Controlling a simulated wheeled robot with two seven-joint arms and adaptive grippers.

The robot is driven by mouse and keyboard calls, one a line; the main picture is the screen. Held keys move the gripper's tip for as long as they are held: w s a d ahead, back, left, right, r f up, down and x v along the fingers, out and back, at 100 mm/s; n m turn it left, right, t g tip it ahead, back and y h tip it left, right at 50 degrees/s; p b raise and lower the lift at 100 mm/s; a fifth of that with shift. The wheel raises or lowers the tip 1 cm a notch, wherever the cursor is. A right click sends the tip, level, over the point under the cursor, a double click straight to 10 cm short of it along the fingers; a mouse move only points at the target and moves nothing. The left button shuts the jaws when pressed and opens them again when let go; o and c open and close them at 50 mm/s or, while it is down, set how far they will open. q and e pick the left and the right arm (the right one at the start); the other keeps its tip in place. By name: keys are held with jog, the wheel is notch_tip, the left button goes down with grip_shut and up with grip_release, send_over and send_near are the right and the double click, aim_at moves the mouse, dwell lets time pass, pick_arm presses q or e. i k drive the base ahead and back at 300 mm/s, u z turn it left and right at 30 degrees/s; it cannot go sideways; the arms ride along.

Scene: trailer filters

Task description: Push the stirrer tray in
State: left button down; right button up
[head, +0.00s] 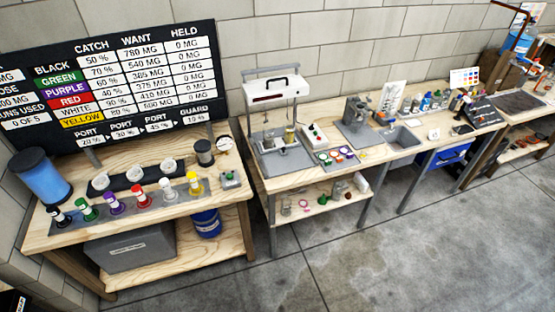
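A white stirrer-like machine (275,91) with a black handle stands at the left end of the middle bench. Under its raised head is a grey tray or base plate (290,163), which reaches forward toward the bench's front edge. I take this to be the stirrer tray, but it is small and I cannot tell how far out it sits. A small yellowish vessel (290,136) stands at the tray's back, under the head. Neither of my grippers is in view.
A control box (314,134) with coloured buttons and several coloured rings lie right of the tray. A sink (402,138) is further right. The left bench (228,192) holds coloured-capped filters and cups below a black board (120,82). Grey floor (400,255) in front is clear.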

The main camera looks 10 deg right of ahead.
aim_at(280, 146)
jog(key=z, duration=0.55)
jog(key=i, duration=0.55)
jog(key=z, duration=0.45)
